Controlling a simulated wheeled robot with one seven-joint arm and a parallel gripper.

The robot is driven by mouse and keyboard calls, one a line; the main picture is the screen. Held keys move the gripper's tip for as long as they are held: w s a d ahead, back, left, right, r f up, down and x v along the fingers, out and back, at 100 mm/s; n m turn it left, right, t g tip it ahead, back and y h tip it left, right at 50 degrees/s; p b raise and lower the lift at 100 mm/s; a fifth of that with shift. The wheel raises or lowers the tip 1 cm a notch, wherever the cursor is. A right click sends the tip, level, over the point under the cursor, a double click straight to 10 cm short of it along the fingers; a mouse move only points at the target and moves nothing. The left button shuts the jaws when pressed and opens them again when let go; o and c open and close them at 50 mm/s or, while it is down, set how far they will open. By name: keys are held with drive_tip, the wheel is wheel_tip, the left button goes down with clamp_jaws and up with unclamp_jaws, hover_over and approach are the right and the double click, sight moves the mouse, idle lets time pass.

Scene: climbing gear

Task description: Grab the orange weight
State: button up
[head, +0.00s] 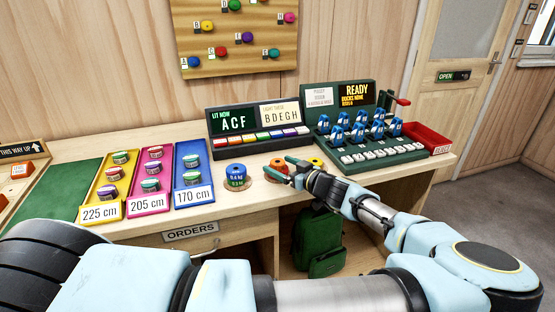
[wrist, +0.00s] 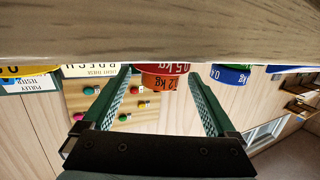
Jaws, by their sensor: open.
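The orange weight (wrist: 160,81) is a short round piece marked in kg. It sits on top of a red weight (wrist: 165,69), since the wrist view is upside down. In the head view, the orange weight (head: 278,163) shows near the front of the counter, partly hidden by my gripper (head: 284,168). In the wrist view, my gripper (wrist: 165,74) is open, with one green finger on each side of the orange weight's outline. I cannot tell how far the weight lies between the fingers, and no contact is visible.
A blue weight (head: 236,168) on a green one (head: 237,183) stands to the left. A yellow weight (head: 316,162) is close on the right, behind my arm. A lit sign box (head: 258,145) and a console with blue pieces (head: 345,157) stand behind. The wooden counter (head: 206,222) has its edge in front.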

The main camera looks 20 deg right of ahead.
drive_tip(key=shift+x, duration=0.9)
clamp_jaws()
